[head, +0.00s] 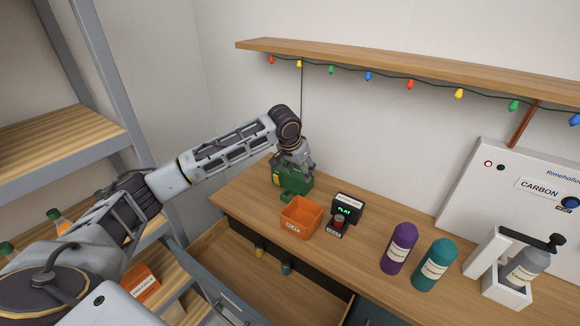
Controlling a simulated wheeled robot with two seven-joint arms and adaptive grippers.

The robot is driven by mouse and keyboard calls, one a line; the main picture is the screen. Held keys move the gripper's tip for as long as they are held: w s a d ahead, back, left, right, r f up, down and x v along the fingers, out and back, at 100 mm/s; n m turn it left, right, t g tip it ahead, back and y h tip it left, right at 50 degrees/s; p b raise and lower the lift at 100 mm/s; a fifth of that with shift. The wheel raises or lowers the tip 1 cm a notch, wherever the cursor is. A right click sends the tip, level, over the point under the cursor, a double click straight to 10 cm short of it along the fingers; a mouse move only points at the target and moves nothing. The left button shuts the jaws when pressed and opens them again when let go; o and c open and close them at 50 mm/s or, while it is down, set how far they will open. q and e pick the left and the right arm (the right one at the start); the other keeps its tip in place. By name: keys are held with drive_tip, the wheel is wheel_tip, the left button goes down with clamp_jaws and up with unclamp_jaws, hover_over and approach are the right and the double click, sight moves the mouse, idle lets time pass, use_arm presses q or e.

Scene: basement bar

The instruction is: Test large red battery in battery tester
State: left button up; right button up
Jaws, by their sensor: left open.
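A small black box with a lit green display (347,209), which looks like the battery tester, stands on the wooden counter. The display seems to read "FLAT". A small red item (338,221) sits upright at the tester's front, above a dark part with a pale label. It may be the large red battery; its size and seating are hard to tell. My left gripper (300,164) is open, pointing down right over a green box-like device (294,187) behind the orange bin. Its fingertips overlap the device's top, so contact cannot be told. My right gripper is out of view.
An orange bin (300,217) stands left of the tester. Purple (398,248) and teal (434,264) bottles and a white stand (490,266) with a grey bottle are to the right. An open drawer (275,285) below holds small yellow and teal items. A shelf (400,62) overhangs the counter.

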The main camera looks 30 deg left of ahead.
use_arm(q)
drive_tip(key=shift+n, duration=0.3)
drive_tip(key=a, duration=0.4)
drive_tip(key=shift+w+r+b, duration=0.15)
drive_tip(key=shift+r+b, duration=0.05)
drive_tip(key=shift+b, duration=0.2)
idle(0.5)
